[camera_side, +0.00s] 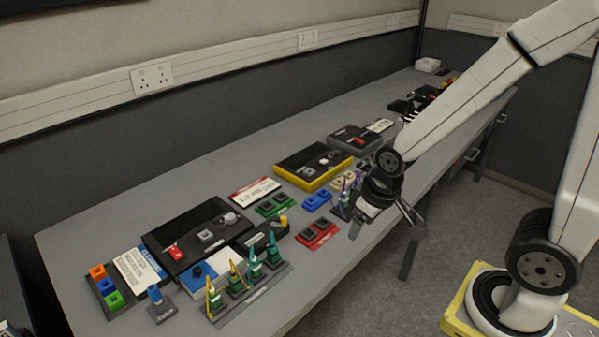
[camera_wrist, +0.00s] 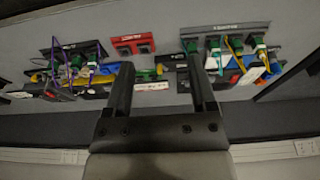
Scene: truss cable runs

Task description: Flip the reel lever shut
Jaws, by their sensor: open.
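My gripper (camera_side: 386,228) hangs over the front edge of the bench, its two fingers apart and nothing between them. In the wrist view my gripper (camera_wrist: 161,62) also shows open, with bench items beyond the fingertips. I cannot tell for sure which part is the reel lever. A red lever-like part (camera_side: 176,253) sits on the black panel (camera_side: 190,218) at the left, well away from my gripper. Another small red part (camera_side: 361,141) is on the dark grey box (camera_side: 345,136) farther back. Labels are too small to read.
A red two-socket block (camera_side: 317,234) lies near my gripper and shows in the wrist view (camera_wrist: 132,44). Green cable holders (camera_side: 273,249) stand at the front left. A yellow-edged black box (camera_side: 300,177) stands mid-bench. Bare bench (camera_side: 330,265) lies along the front edge.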

